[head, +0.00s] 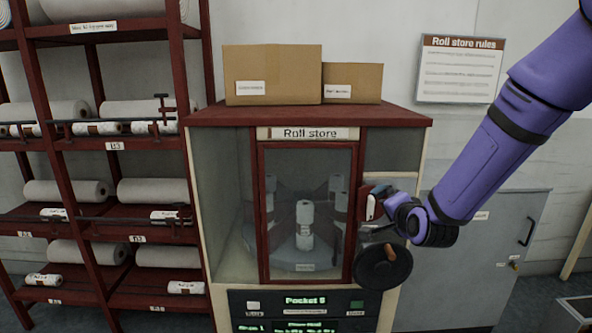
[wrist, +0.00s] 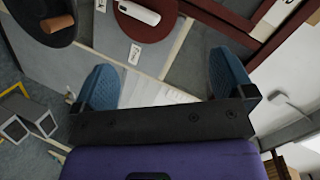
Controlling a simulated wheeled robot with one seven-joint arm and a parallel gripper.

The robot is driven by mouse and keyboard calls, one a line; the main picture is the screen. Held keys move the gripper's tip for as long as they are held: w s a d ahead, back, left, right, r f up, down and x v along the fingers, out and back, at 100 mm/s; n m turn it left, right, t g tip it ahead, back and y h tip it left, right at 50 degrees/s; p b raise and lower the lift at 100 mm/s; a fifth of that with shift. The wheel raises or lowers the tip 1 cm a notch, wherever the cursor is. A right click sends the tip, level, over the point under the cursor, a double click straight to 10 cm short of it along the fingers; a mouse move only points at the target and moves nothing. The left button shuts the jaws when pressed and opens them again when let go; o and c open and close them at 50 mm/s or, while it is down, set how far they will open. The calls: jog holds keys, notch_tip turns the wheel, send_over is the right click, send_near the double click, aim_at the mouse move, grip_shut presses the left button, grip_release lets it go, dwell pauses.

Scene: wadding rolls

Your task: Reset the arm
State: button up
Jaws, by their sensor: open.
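My purple arm reaches in from the upper right of the head view, and my gripper (head: 388,203) is at the right front of the roll store cabinet (head: 310,119). In the wrist view my gripper (wrist: 165,80) shows two blue fingers spread wide with nothing between them. A dark red disc with a white handle (head: 371,207) is just beside the gripper; it also shows beyond the fingers in the wrist view (wrist: 140,12). A black handwheel with a brown knob (head: 383,268) is below the gripper, and at the upper left of the wrist view (wrist: 45,22).
The cabinet's glass door (head: 308,180) looks shut, with white rolls (head: 304,222) inside. Cardboard boxes (head: 272,75) stand on top. A red shelf rack (head: 95,190) with wadding rolls is at left. A grey cabinet (head: 480,250) stands right, below a rules sign (head: 458,70).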

jog(key=s+d+r+n+g+h, duration=0.1)
jog(key=s+d+r+n+g, duration=0.15)
jog(key=s+r, duration=0.4)
jog(key=s+d+r+n+g, duration=0.1)
jog(key=s+r+n+g, duration=0.1)
jog(key=s+r+n, duration=0.45)
jog(key=s+d+r+n+g, duration=0.1)
jog(key=s+g, duration=0.1)
jog(key=s, duration=0.9)
jog(key=s+d+r+g, duration=0.1)
jog(key=s+d+g, duration=0.1)
jog(key=s, duration=0.9)
jog(key=shift+d+n+h, duration=0.3)
jog(key=shift+n+h, duration=0.1)
jog(key=shift+g, duration=0.25)
